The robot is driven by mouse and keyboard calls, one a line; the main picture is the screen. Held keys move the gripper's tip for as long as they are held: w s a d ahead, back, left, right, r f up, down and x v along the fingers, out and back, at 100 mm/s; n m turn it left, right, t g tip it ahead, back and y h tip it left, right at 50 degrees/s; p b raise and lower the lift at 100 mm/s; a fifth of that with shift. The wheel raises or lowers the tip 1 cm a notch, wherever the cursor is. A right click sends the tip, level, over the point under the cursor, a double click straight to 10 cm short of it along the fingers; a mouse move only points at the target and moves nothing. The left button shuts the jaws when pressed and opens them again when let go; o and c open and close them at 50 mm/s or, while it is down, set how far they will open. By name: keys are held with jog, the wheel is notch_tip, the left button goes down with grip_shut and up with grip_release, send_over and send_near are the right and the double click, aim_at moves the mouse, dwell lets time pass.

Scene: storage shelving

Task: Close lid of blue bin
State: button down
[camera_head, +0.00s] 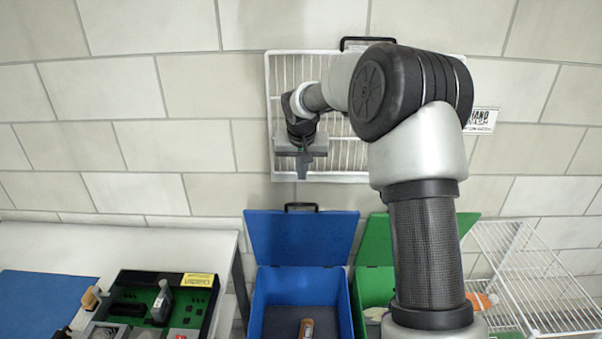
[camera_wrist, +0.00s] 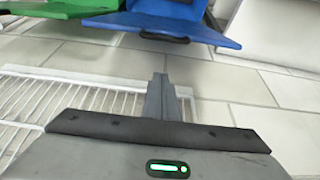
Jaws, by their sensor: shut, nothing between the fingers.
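The blue bin (camera_head: 300,285) stands at bottom centre of the head view, with its lid (camera_head: 300,240) raised behind it. A black handle (camera_head: 300,206) is on the lid's upper edge. In the wrist view the blue lid (camera_wrist: 150,28) and its dark handle (camera_wrist: 165,37) are at the top, ahead of the fingertips. My gripper (camera_head: 303,172) is above the raised lid in the head view, apart from it. Its fingers (camera_wrist: 160,82) are together and empty.
A green bin with raised lid (camera_head: 375,243) is right of the blue bin. A white wire panel (camera_head: 345,165) is behind my gripper. A wire rack (camera_head: 535,270) is at right. A table (camera_head: 130,240) with a parts tray is at left.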

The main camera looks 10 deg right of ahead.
send_over(302, 211)
jog(key=w, duration=0.4)
notch_tip(302, 211, down, 7)
jog(key=s+p, duration=0.1)
jog(key=s, duration=0.2)
jog(key=shift+s+f, duration=0.1)
jog(key=shift+s, duration=0.15)
jog(key=shift+s+f, duration=0.1)
jog(key=shift+s, duration=0.2)
jog(key=shift+f, duration=0.1)
